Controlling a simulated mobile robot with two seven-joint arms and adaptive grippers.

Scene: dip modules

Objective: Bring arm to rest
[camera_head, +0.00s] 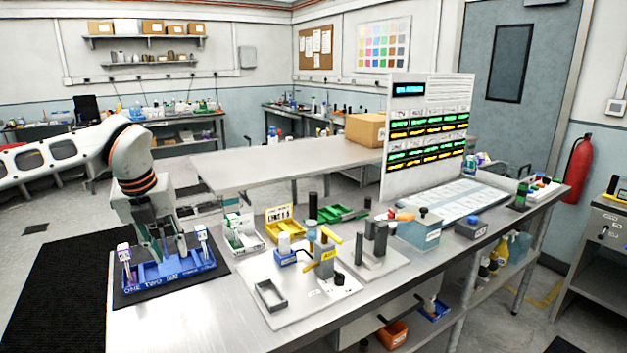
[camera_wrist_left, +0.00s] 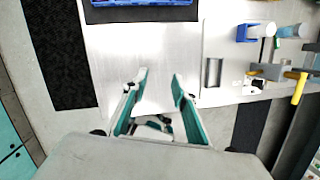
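My left arm (camera_head: 131,160) comes in from the left and bends down over the near left end of the metal table. Its gripper (camera_head: 165,250) points down, seen in front of or above a blue tray (camera_head: 172,277) with lettering on its front. In the left wrist view the two fingers of my left gripper (camera_wrist_left: 160,78) stand apart with nothing between them. The same tray shows at the top edge of that view (camera_wrist_left: 140,3), beyond the fingertips. White-and-purple pieces stand at the tray's left (camera_head: 124,256) and right (camera_head: 202,238). My right gripper is not in view.
A pale board (camera_head: 300,305) with an upright fixture (camera_head: 325,262) and a grey frame (camera_head: 270,295) lies right of the tray. A white rack (camera_head: 242,233) and a yellow bin (camera_head: 279,221) stand behind. The front left tabletop (camera_head: 190,325) is bare.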

